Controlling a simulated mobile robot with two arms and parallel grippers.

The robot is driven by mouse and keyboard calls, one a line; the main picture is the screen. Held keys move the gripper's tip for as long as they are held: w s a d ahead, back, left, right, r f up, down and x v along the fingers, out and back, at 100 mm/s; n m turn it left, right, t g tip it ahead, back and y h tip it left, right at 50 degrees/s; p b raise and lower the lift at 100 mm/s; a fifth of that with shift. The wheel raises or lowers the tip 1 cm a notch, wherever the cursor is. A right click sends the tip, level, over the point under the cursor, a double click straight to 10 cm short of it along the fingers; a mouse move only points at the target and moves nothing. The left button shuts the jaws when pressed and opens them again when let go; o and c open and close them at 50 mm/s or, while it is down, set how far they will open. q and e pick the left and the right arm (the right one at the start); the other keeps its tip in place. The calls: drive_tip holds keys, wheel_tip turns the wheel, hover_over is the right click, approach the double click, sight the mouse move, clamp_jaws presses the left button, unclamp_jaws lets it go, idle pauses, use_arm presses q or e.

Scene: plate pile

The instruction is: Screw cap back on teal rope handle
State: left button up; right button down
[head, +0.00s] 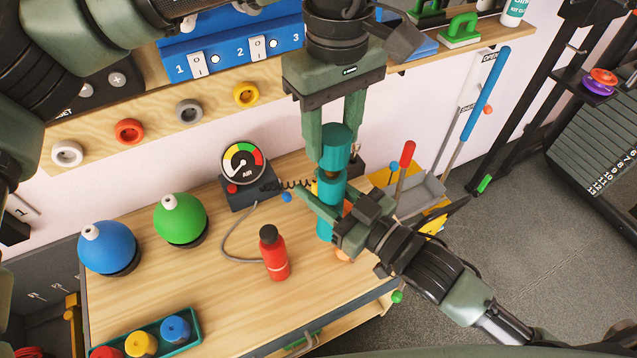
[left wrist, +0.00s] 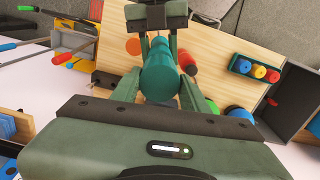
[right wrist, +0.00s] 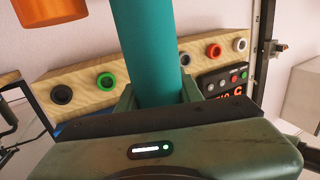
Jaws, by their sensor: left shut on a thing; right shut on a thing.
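The teal cap (head: 336,146) is between the fingers of my left gripper (head: 334,138), which points down and is shut on it. Below it, the upright teal rope handle (head: 326,222) is gripped by my right gripper (head: 327,208), reaching in from the right. The cap sits just above the handle's top end, slightly to its right; I cannot tell whether they touch. The left wrist view shows the cap (left wrist: 160,78) end-on, largely covering the handle. The right wrist view shows a teal cylinder (right wrist: 148,50) between the right fingers.
A red bottle (head: 273,255), an air gauge (head: 244,163) with a coiled hose, and blue (head: 108,248) and green (head: 181,219) balls stand on the wooden table (head: 215,295). A ring rail (head: 100,140) runs behind. A dustpan (head: 420,190) is beyond the table's right side.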

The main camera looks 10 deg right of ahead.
use_arm(q)
drive_tip(key=shift+f, duration=0.1)
idle(0.4)
drive_tip(key=shift+f, duration=0.8)
drive_tip(key=shift+f, duration=0.55)
drive_tip(key=m, duration=0.5)
drive_tip(key=shift+m, duration=0.4)
drive_tip(key=m, duration=0.4)
drive_tip(key=shift+d+m, duration=0.1)
drive_tip(key=shift+m, duration=0.2)
drive_tip(key=m, duration=1)
